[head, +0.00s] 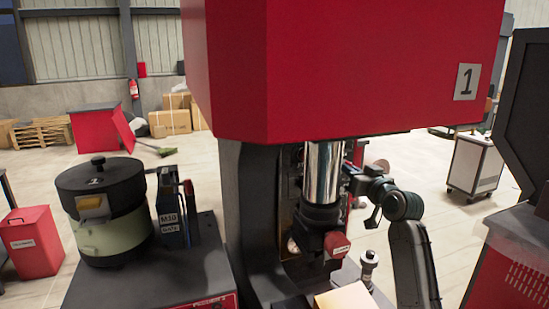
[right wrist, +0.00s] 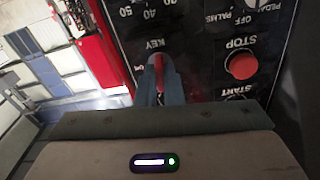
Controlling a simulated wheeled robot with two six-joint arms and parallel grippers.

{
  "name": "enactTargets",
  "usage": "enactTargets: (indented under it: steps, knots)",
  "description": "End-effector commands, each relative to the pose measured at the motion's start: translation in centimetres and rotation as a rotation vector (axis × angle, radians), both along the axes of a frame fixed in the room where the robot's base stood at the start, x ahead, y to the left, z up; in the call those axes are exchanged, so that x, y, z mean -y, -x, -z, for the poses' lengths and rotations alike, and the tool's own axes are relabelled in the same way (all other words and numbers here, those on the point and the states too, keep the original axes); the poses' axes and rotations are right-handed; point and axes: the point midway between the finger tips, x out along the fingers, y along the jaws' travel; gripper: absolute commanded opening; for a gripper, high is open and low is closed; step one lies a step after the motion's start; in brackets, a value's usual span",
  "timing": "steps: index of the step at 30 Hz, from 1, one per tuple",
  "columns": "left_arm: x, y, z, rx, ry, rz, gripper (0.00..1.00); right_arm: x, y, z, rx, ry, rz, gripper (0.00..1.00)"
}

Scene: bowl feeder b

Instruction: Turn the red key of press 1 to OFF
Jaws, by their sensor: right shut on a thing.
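Press 1 (head: 340,70) is the big red machine with a "1" plate, and its column fills the middle of the head view. My right gripper (head: 352,172) is beside the press's steel ram at its right side. In the right wrist view the control panel (right wrist: 208,70) appears upside down, and my right gripper (right wrist: 160,80) is shut on the red key (right wrist: 159,66) under the "KEY" label. The fingers hide most of the key, so its exact position is not readable. My left gripper is not in view.
A red STOP button (right wrist: 241,65) sits close to the key, with START lettering beside it. A bowl feeder (head: 105,215) and an M10 box (head: 172,212) stand left of the press. A grey cabinet (head: 474,163) stands farther back at the right.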

Motion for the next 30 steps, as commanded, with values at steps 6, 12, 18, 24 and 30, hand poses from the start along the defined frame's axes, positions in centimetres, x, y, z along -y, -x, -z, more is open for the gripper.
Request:
enactTargets:
  steps: [6, 12, 18, 24, 30]
  knots:
    - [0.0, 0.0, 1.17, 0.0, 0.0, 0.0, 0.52, -0.01, 0.0, 0.23, 0.036, 0.102, 0.002, 0.0]
    - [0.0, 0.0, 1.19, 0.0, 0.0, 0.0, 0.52, 0.0, 0.0, 0.1, 0.043, 0.127, 0.004, 0.0]
    - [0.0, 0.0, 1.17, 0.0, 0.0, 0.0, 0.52, -0.02, -0.01, 0.09, 0.043, 0.126, 0.004, 0.19]
    - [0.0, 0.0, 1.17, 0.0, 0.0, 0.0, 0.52, -0.01, -0.01, 0.05, 0.044, 0.125, 0.004, 0.33]
    - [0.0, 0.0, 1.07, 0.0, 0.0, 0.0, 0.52, 0.1, 0.23, -0.01, 0.044, 0.125, 0.004, 0.33]
